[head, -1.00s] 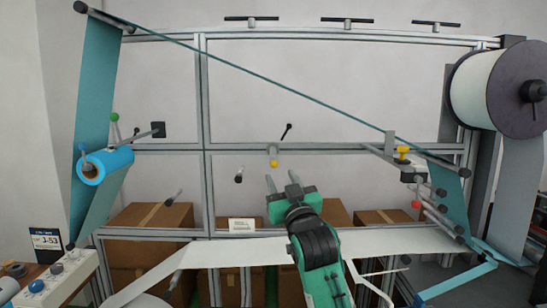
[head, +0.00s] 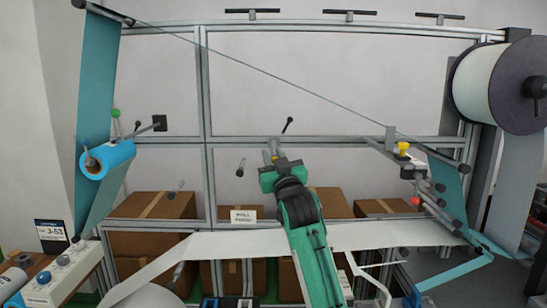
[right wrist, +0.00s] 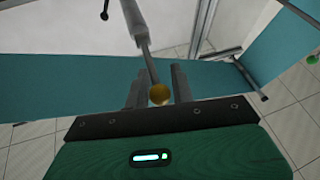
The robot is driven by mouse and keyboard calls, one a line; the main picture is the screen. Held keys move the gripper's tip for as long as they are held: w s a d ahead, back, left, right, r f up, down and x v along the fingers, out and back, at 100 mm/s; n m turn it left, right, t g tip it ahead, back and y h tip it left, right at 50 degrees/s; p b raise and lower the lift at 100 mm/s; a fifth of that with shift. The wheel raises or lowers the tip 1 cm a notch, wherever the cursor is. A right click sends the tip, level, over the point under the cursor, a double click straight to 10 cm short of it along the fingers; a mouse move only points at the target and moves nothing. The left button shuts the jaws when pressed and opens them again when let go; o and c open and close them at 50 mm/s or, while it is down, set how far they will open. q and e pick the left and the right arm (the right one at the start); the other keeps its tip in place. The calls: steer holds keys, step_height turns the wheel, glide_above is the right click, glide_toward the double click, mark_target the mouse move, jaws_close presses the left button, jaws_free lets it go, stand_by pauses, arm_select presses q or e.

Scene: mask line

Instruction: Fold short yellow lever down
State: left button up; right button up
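The short yellow lever is a grey rod ending in a yellow ball. In the right wrist view its ball (right wrist: 159,95) sits between my fingers, with the rod running up from it. In the head view the lever (head: 274,145) hangs at the middle rail, its ball largely hidden by my gripper. My right gripper (head: 272,157) has come up to it from below. In the right wrist view the fingers of the right gripper (right wrist: 158,85) are close on both sides of the ball, with hardly any gap. My left gripper is not in view.
A black-knobbed lever (head: 288,124) stands just above and right. A grey rod (head: 241,167) is to the left. Another yellow knob (head: 402,148) is on the right-hand roller unit. Teal web (head: 97,75) runs down the left side. Cardboard boxes (head: 152,207) stand behind the frame.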

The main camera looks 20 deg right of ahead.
jaws_close()
steer(key=shift+f+b, duration=0.25)
steer(key=shift+b, duration=0.25)
steer(key=t+b, duration=0.1)
steer(key=b, duration=0.1)
steer(key=n+t+y+b, duration=0.1)
steer(key=b, duration=0.1)
steer(key=f+n+t+b, duration=0.1)
steer(key=b, duration=0.1)
steer(key=shift+s, duration=0.25)
steer(key=shift+o, duration=2.4)
jaws_free()
